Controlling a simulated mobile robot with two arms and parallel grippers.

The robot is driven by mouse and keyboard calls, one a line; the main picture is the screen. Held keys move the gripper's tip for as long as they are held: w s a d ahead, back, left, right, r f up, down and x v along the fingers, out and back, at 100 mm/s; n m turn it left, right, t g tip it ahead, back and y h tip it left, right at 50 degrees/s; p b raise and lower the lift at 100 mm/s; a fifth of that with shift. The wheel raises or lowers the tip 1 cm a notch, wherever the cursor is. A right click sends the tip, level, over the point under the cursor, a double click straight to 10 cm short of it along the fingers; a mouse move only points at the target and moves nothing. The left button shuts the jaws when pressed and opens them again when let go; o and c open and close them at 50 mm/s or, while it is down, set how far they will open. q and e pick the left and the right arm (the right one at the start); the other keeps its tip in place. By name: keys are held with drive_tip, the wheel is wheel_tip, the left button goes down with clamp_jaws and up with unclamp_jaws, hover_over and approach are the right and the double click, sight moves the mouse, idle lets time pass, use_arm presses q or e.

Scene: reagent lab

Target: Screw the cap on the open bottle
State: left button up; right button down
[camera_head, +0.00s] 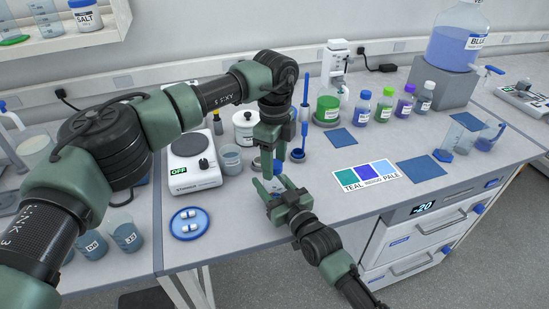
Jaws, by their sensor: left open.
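A small bottle (274,184) with a pale bluish body stands upright near the front edge of the bench. My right gripper (279,194) comes in from the lower right, and its fingers close around the bottle's body. A blue cap (278,167) shows at the top of the bottle. I cannot tell how tightly it sits on the neck. My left gripper (269,160) points down from above, open, with its fingers around or just beside the cap. The fingers hide part of the cap and neck.
A blue dish (189,224) holds small white pieces. Several capped bottles (383,106) stand at the back right.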

use_arm(q)
clamp_jaws()
drive_tip(key=m, duration=3.2)
drive_tip(key=shift+f+m, duration=0.1)
drive_tip(key=shift+m, duration=0.2)
drive_tip(key=m, duration=0.4)
drive_tip(key=shift+m, duration=0.4)
drive_tip(key=shift+o, duration=0.8)
unclamp_jaws()
